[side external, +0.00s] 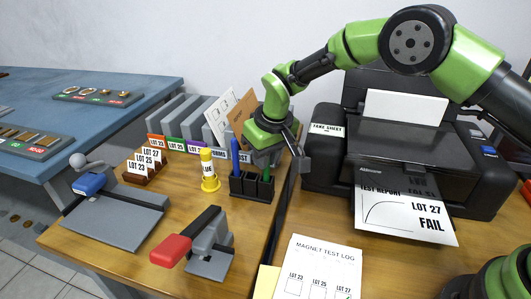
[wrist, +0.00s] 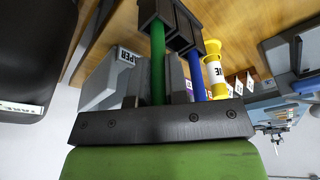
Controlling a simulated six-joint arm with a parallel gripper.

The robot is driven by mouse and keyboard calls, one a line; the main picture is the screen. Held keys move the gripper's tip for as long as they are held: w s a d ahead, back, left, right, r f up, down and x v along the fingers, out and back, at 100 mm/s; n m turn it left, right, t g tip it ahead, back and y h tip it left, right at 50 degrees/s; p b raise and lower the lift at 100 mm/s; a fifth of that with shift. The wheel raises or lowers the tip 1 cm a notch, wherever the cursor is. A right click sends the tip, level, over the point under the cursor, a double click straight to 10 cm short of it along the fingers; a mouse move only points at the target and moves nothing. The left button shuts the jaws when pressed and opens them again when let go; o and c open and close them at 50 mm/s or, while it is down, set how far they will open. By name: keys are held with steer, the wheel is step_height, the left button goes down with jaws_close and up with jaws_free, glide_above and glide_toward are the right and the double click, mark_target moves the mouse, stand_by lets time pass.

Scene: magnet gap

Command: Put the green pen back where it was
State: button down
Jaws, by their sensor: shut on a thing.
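The green pen (wrist: 158,65) shows in the wrist view, between the fingers of my gripper (wrist: 157,90), which is shut on it. Its far end meets the black pen holder (wrist: 148,10) and appears to enter a compartment; how deep I cannot tell.
A yellow glue stick (side external: 209,172) stands left of the holder. Grey file blocks (side external: 190,125) and card panels (side external: 240,112) are behind. A black printer (side external: 410,150) stands to the right, with a test log sheet (side external: 318,268) in front. A red-handled stapler-like tool (side external: 205,245) lies at the front.

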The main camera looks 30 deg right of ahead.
steer(key=shift+f, duration=0.2)
steer(key=c, duration=1.1)
jaws_free()
steer(key=shift+o, duration=0.2)
steer(key=s+d+r+m+t, duration=0.1)
steer(key=s+d+r, duration=0.1)
steer(key=s+r, duration=0.35)
steer(key=s+d+r+m+y, duration=0.1)
steer(key=s+d+r, duration=0.2)
steer(key=r, duration=0.6)
steer(key=s+d+r+m+t, duration=0.15)
steer(key=s+r, duration=0.25)
steer(key=r, duration=0.4)
steer(key=s+d+m+t, duration=0.2)
steer(key=s+d, duration=0.2)
steer(key=s, duration=1.3)
steer(key=shift+y, duration=0.3)
